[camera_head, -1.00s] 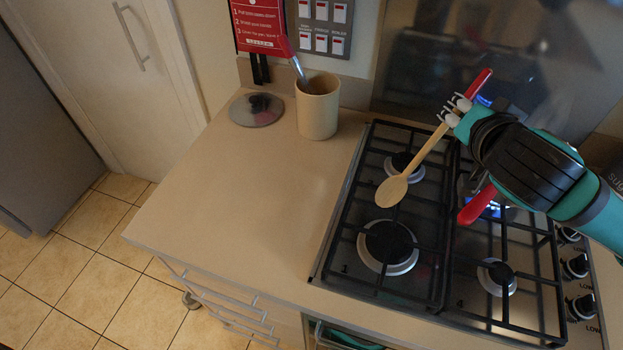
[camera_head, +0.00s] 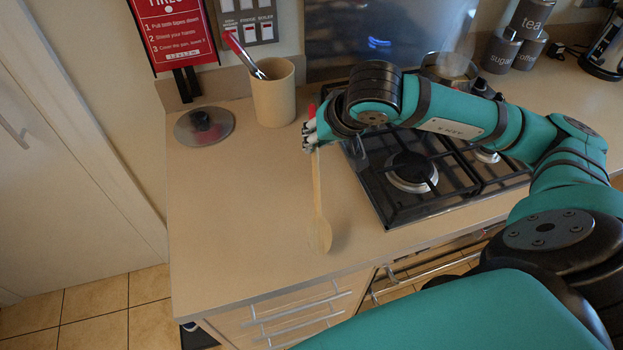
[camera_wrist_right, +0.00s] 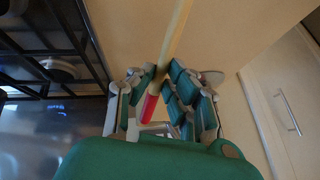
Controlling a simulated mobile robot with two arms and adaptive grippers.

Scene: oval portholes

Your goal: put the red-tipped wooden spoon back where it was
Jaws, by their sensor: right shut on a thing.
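The red-tipped wooden spoon (camera_head: 318,200) is in my right gripper (camera_head: 311,135), which is shut on its handle near the red end. The bowl of the spoon points toward the counter's front edge, and its red tip shows just above the gripper. In the right wrist view the fingers (camera_wrist_right: 160,88) close around the spoon handle (camera_wrist_right: 177,35), with the red tip between them. A beige crock (camera_head: 274,95) stands on the counter left of the gripper, with a red-handled utensil (camera_head: 243,54) leaning in it. My left gripper is not in view.
A red fire-blanket sign (camera_head: 172,32) is on the wall. The counter's left front (camera_head: 235,210) is clear.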

